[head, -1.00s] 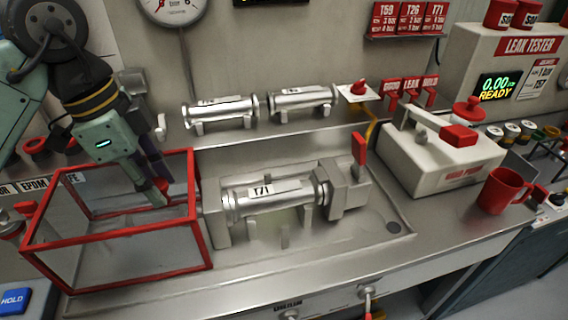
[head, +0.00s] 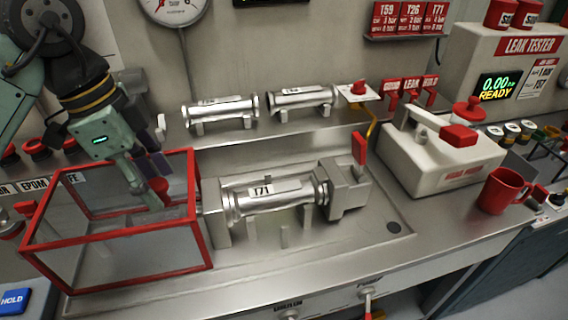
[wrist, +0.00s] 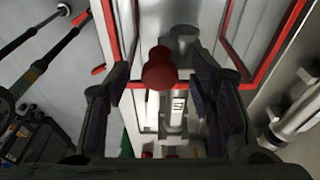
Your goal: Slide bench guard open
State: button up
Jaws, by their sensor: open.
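The bench guard (head: 110,231) is a clear box with a red frame. In the head view it stands at the left end of the bench plate, left of the metal cylinder marked T71 (head: 262,191), which lies uncovered in its fixture. The guard's red knob (head: 158,187) shows beside my fingers. My gripper (head: 153,178) is open over the guard. In the wrist view the red knob (wrist: 158,68) sits between the spread fingers, with a gap on both sides. Red guard frame bars (wrist: 236,45) show beyond it. The fingers hold nothing.
Two cylinders (head: 222,112) lie on the shelf behind. A red-handled clamp (head: 342,180) stands right of the T71 cylinder. A white pump (head: 440,155) and a red mug (head: 503,190) stand at the right. The front bench edge is clear.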

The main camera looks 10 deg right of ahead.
jog(key=shift+r, duration=3.5)
